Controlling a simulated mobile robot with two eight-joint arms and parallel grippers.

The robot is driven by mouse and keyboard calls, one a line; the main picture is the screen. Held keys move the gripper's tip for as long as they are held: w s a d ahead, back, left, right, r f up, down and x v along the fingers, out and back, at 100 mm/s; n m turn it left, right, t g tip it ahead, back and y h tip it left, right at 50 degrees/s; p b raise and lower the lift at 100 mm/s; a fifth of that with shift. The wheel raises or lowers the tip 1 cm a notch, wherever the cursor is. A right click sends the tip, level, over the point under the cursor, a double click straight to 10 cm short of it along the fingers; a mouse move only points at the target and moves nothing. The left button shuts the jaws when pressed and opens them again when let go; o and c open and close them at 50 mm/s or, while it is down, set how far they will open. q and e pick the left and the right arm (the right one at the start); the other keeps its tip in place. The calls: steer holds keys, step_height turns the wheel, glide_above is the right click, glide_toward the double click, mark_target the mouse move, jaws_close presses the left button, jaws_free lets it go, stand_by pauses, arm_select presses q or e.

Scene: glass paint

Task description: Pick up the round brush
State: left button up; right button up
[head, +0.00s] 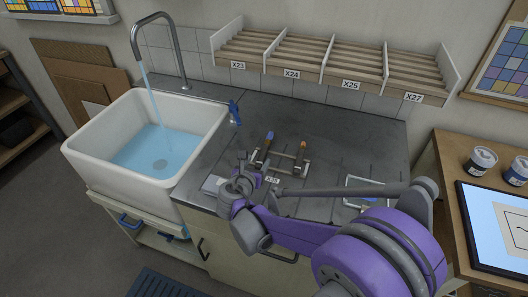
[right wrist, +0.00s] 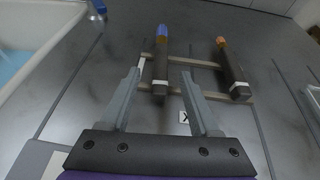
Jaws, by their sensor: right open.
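Two dark-handled tools lie side by side across a low wooden rack (right wrist: 200,64) on the grey counter. One has a blue end (right wrist: 161,62); it also shows in the head view (head: 266,143). The other has an orange end (right wrist: 232,68) and lies to its right, also in the head view (head: 302,151). I cannot tell which is the round brush. My right gripper (right wrist: 161,76) is open, its fingers spread to either side of the blue-ended tool in the wrist view, with nothing held. In the head view the right gripper (head: 246,174) is near the rack's left front. My left gripper is not in view.
A white sink (head: 90,150) with running water (head: 148,85) stands left of the counter. A blue-handled item (head: 234,111) stands near its rim. A slatted wall rack (head: 330,65) hangs behind. A glassy tray (head: 362,184) lies right of the tools. Jars (head: 482,160) stand on the right table.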

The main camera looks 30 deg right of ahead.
mark_target(262, 155)
steer(key=x, duration=0.5)
steer(key=shift+w+d+p, duration=0.15)
steer(key=shift+d+p, duration=0.1)
steer(key=shift+p, duration=0.05)
jaws_close()
